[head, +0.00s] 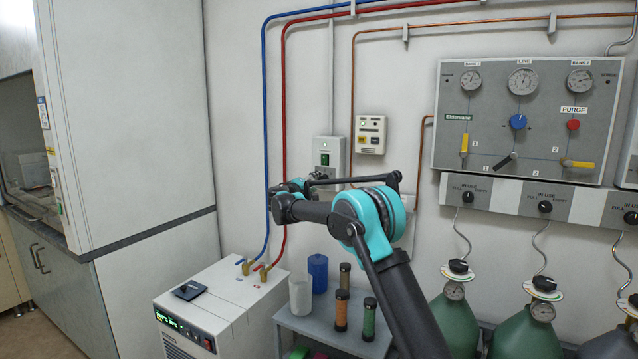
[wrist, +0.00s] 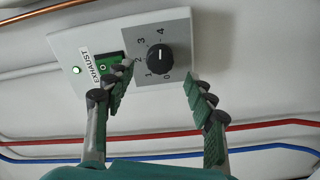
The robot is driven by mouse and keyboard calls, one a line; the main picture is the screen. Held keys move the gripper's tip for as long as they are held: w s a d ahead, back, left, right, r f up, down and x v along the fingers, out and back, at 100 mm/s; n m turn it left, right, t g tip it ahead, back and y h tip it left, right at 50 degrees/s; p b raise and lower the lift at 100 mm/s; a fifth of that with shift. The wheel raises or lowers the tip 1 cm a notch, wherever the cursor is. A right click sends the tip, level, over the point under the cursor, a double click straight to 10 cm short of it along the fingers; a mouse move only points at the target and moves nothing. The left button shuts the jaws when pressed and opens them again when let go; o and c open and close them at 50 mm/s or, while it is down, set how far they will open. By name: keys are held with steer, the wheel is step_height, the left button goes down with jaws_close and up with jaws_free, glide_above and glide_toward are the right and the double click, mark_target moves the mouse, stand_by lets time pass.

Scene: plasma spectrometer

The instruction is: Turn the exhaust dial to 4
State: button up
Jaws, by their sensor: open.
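The exhaust dial (wrist: 160,60) is a black round knob on a grey plate marked 0 to 4, in the upper middle of the wrist view. A small pale mark shows on its face; I cannot tell for sure which number it points at. My gripper (wrist: 159,73) is open, with one green-padded finger on each side of the dial and no clear contact. The left finger partly covers the green switch beside the EXHAUST label.
Blue and red pipes (head: 284,120) run down the wall left of the panel. A small beige box (head: 371,134) is to its right. A gas panel (head: 525,115) and green cylinders stand further right. A chiller (head: 225,300) and a cart with cups and jars are below.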

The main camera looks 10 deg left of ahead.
steer(key=v, duration=0.7)
steer(key=shift+s, duration=0.35)
